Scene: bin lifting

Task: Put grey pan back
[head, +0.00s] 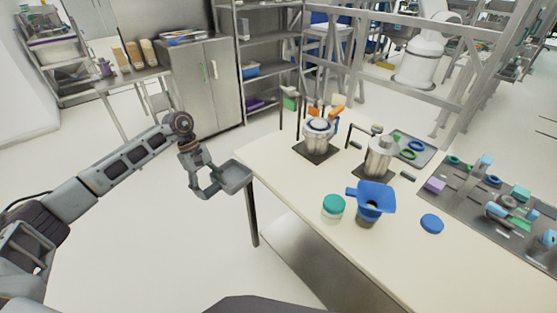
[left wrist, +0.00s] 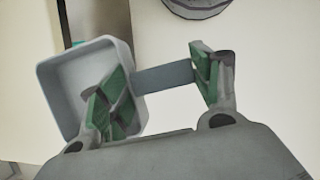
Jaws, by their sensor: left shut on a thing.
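The grey pan (head: 236,177) is a shallow, square-sided tray. My left gripper (head: 207,184) is shut on it and holds it in the air, just off the left edge of the table (head: 285,193). In the left wrist view the pan (left wrist: 72,75) is at the upper left. One green-padded finger of my left gripper (left wrist: 160,90) overlaps the pan, and the other is at the far end of a dark grey bar that runs from the pan. The pan looks empty in both views. My right gripper is not in view.
On the table stand a teal-lidded jar (head: 333,207), a blue funnel (head: 372,197), a blue lid (head: 432,224) and two metal vessels on dark bases. A grey tray (head: 413,149) lies behind them. A cabinet (head: 203,88) and shelves stand behind. The table's near-left corner is clear.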

